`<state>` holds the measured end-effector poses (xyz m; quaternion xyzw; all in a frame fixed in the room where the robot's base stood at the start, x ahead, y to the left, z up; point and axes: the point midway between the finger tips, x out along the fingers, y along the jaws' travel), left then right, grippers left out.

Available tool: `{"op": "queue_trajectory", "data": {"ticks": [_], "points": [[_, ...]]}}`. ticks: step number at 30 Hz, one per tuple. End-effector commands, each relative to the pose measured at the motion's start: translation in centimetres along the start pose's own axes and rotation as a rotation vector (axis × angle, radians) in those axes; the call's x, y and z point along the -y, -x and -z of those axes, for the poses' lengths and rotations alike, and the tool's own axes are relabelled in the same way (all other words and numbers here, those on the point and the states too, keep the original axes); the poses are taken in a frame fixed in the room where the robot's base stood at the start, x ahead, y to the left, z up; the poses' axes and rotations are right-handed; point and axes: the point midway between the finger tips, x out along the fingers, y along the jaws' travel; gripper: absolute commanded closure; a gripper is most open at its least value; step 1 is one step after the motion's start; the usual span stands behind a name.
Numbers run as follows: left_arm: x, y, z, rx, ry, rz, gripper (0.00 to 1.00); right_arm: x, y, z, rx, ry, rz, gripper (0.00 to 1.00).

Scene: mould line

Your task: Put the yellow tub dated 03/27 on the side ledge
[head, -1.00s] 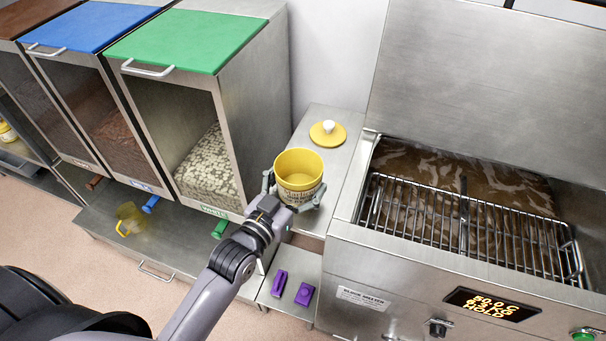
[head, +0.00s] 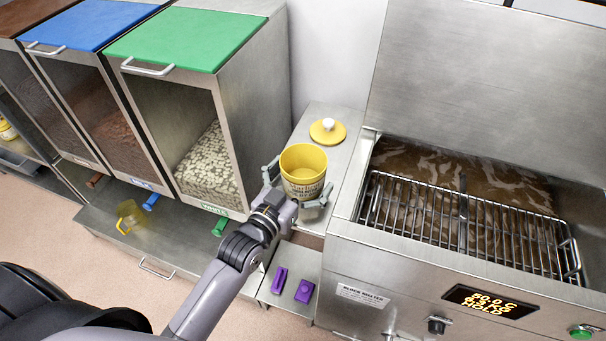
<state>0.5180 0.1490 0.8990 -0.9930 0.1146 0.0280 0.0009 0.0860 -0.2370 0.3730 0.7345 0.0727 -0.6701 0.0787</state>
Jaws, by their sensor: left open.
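An open yellow tub (head: 303,172) with dark print on its side stands upright on the narrow steel side ledge (head: 345,152) between the bins and the melter. The date on it is too small to read. My left gripper (head: 298,200) is open, with its fingers spread on either side of the tub's lower front. I cannot tell whether a finger still touches it. A yellow lid with a white knob (head: 327,131) lies on the ledge behind the tub. My right gripper is not in view.
Bins with green (head: 185,42), blue and brown lids stand at left. A yellow transparent jug (head: 131,216) sits below them. Two purple items (head: 292,286) lie on a lower shelf. At right is the block melter with a wire rack (head: 465,225) over brown liquid.

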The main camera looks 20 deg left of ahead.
Motion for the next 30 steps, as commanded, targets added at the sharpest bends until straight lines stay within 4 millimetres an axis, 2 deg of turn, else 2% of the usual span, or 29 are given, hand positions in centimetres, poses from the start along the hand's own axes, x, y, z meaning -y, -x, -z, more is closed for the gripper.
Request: {"op": "queue_trajectory", "data": {"ticks": [8, 10, 14, 24, 30], "points": [[0.0, 0.0, 0.3, -0.001, 0.0, 0.0, 0.01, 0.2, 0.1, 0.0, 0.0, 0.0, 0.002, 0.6], [0.0, 0.5, 0.2, 0.002, 0.0, 0.0, 0.01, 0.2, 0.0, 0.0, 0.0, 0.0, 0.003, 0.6], [0.0, 2.7, 0.1, 0.003, 0.0, 0.0, 0.01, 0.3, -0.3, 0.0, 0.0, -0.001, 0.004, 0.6], [0.0, 9.6, 0.1, 0.003, 0.0, -0.001, 0.01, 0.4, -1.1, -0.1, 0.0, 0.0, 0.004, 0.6], [0.0, 11.6, 0.2, 0.001, 0.0, 0.0, 0.01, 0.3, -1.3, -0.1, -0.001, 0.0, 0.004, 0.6]]}}
